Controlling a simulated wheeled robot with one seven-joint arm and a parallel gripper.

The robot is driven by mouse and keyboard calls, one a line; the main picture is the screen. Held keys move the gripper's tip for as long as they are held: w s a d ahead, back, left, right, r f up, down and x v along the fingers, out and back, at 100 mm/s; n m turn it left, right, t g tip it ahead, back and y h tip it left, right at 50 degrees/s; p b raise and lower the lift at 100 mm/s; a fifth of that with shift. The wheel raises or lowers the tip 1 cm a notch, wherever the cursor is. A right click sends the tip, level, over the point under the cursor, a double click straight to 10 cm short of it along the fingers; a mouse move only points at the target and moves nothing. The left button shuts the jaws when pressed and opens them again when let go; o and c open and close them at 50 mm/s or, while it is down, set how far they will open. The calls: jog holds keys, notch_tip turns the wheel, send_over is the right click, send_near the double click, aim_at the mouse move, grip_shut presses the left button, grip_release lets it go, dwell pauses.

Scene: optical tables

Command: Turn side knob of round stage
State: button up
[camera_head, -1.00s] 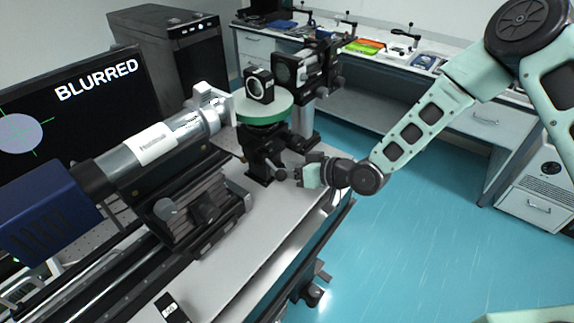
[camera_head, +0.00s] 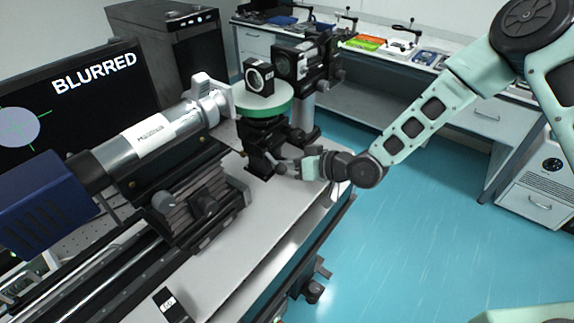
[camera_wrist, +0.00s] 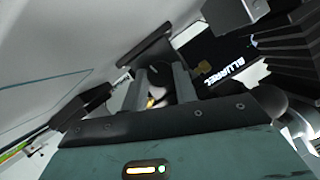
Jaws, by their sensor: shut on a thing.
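The round stage (camera_head: 270,116) has a green rim and a black mount (camera_head: 259,77) on top. It stands on a dark base on the optical table. My gripper (camera_head: 287,165) reaches in from the right at the stage's lower side and is shut on the small dark side knob (camera_head: 280,168), largely hidden by the fingers. In the wrist view, my gripper's two grey fingers (camera_wrist: 162,88) stand on both sides of a dark, rounded part, taken to be the knob (camera_wrist: 158,76). Its turn angle cannot be read.
A monitor (camera_head: 75,95) at left reads "BLURRED" beside a grey disc with a green cross. A clear-grey tube (camera_head: 150,140) with a blue camera end (camera_head: 45,205) lies left of the stage. A black optics unit (camera_head: 293,62) stands behind it. The blue floor at right is clear.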

jog(key=o, duration=1)
jog(key=shift+c, duration=0.2)
jog(key=b+v, duration=0.3)
jog(key=v, duration=1.4)
jog(key=shift+r, duration=0.25)
jog(key=shift+s+d, duration=0.1)
jog(key=shift+d, duration=0.05)
